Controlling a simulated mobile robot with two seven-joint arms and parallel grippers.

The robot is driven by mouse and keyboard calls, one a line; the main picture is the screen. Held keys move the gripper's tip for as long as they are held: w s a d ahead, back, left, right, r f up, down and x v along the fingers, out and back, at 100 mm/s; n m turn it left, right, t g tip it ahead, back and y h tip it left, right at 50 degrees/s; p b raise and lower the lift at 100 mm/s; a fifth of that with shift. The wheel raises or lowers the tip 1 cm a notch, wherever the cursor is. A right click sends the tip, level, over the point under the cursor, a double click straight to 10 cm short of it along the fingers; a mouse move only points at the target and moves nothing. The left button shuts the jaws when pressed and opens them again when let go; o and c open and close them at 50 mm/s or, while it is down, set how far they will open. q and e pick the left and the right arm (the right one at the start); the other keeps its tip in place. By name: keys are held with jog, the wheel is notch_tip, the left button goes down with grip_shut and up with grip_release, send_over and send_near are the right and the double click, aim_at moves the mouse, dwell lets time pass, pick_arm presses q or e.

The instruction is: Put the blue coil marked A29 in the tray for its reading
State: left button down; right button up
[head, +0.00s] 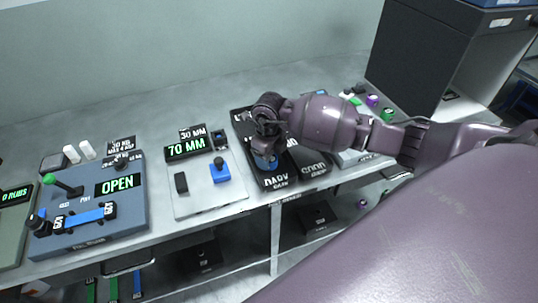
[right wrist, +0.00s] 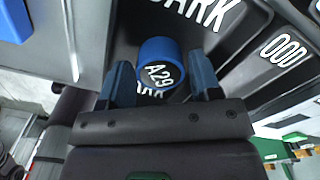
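The blue coil marked A29 (right wrist: 160,66) stands between the two fingers of my right gripper (right wrist: 161,82), its label facing the wrist camera. Whether the coil touches the tray floor is hidden. My left gripper is not in view.
Left of the trays is a grey gauge (head: 208,199) reading 70 MM, with a blue block (head: 220,172) on it. Further left is a blue-grey fixture (head: 88,226) with an OPEN display and a blue strip. Several small coloured pieces lie at the right rear. A dark cabinet (head: 420,60) stands beyond.

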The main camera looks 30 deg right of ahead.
jog(key=shift+r, duration=0.1)
notch_tip(320, 180, up, 12)
dwell(0.6)
jog(key=shift+a, duration=0.1)
dwell(0.3)
